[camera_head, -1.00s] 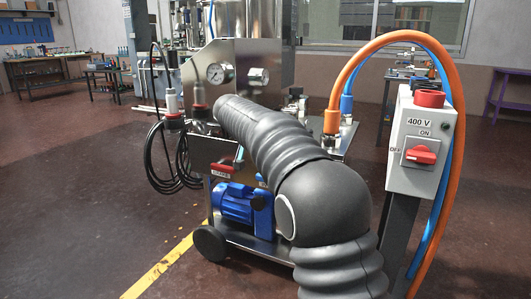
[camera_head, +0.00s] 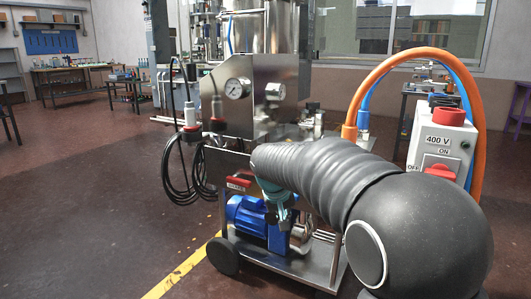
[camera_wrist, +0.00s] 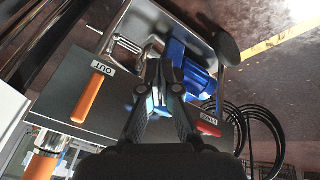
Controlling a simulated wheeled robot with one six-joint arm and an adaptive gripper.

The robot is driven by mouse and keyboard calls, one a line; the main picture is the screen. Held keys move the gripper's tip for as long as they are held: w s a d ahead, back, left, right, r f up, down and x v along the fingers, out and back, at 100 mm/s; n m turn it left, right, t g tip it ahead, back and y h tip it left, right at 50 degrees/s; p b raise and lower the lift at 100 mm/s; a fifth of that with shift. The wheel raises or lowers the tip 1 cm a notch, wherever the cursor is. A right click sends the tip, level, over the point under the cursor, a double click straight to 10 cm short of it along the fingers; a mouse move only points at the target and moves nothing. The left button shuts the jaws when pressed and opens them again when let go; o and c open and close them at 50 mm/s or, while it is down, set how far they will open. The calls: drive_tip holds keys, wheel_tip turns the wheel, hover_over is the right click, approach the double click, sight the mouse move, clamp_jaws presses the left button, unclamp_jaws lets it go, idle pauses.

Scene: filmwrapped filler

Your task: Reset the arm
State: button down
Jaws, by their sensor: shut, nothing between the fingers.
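My arm, in a black ribbed sleeve, reaches from the lower right of the head view toward the machine cart. My gripper (camera_head: 283,218) hangs at its far end, pointing down in front of the blue motor. In the wrist view my gripper (camera_wrist: 160,65) has its dark fingers drawn together at the tips, with nothing held between them. Beyond the fingertips are the blue motor (camera_wrist: 197,83) and the cart's metal tray. The blue motor (camera_head: 246,216) is partly hidden by the gripper in the head view.
A red handle (camera_wrist: 208,129) and an orange handle (camera_wrist: 88,98) flank my gripper. Black cable loops (camera_head: 180,178) hang left of the cart. A 400 V switch box (camera_head: 442,143) and an orange hose (camera_head: 477,95) stand right. Floor at left is clear.

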drive_tip(key=s+d+r+p, duration=0.1)
drive_tip(key=s+d, duration=0.2)
drive_tip(key=s, duration=0.8)
drive_tip(key=s+d+r+m+y+p, duration=0.1)
drive_tip(key=s+d, duration=0.3)
drive_tip(key=s, duration=0.7)
drive_tip(key=s+d+r+t+y+p, duration=0.1)
drive_tip(key=s+d+r+p, duration=0.2)
drive_tip(key=s, duration=0.9)
drive_tip(key=shift+d+r, duration=0.15)
drive_tip(key=shift+d, duration=0.1)
